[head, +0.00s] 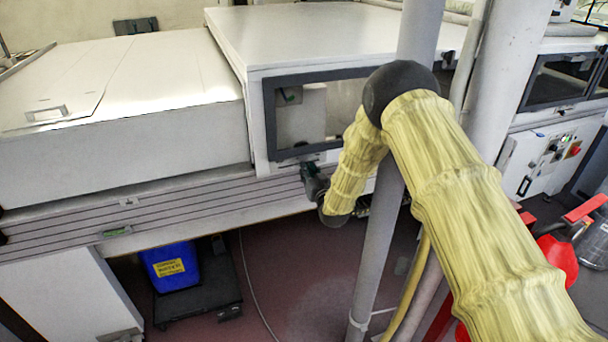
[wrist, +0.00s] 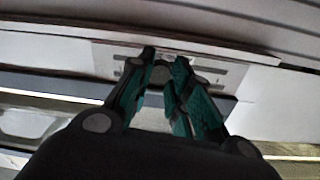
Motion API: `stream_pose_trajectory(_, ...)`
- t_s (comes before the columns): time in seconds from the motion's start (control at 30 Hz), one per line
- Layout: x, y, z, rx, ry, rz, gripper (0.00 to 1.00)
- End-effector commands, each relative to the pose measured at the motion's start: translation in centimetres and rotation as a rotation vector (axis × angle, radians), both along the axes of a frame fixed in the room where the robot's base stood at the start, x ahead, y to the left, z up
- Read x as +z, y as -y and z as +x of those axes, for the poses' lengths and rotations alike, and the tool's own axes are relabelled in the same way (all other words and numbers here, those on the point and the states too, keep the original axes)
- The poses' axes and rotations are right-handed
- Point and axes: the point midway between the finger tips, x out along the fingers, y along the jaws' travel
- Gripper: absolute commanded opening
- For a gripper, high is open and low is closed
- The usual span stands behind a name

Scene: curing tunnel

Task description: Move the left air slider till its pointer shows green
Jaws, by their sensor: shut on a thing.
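My gripper (head: 312,180) is at the front of the long white tunnel housing, just below the dark-framed window, with my yellow-sleeved arm reaching in from the right. In the wrist view my gripper (wrist: 165,62) has its two dark, green-lined fingers closed around a small grey knob (wrist: 160,76), which seems to be the slider's knob. Behind it is a pale plate (wrist: 207,72) with dark marks, partly hidden by the fingers. I cannot make out a pointer or a green zone on this plate. In the head view the fingers and arm hide the knob.
The dark-framed window (head: 300,110) is just above my gripper. A grey upright post (head: 372,250) stands close to my arm. A small green-marked fitting (head: 117,231) is on the lower rail at left. A blue container (head: 170,266) stands below on a dark trolley (head: 205,295).

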Motion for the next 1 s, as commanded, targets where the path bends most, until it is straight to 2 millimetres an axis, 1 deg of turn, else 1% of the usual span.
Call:
stream_pose_trajectory(0.03,-0.2,0.8,0.3,-0.002,0.003,0.0,0.0)
stream_pose_trajectory(0.13,-0.1,1.7,0.6,-0.002,0.003,0.0,0.0)
stream_pose_trajectory(0.4,0.1,1.8,0.6,0.0,0.001,-0.001,0.0)
stream_pose_trajectory(0.43,0.1,1.8,0.6,0.0,0.001,-0.001,0.21)
stream_pose_trajectory(0.53,0.1,1.8,0.6,0.0,0.001,-0.001,0.4)
stream_pose_trajectory(0.57,0.1,1.8,0.6,0.0,0.001,-0.001,0.43)
stream_pose_trajectory(0.87,0.0,1.8,0.6,0.0,0.001,-0.001,0.43)
stream_pose_trajectory(1.0,0.0,2.0,-0.1,0.0,-0.001,0.0,0.43)
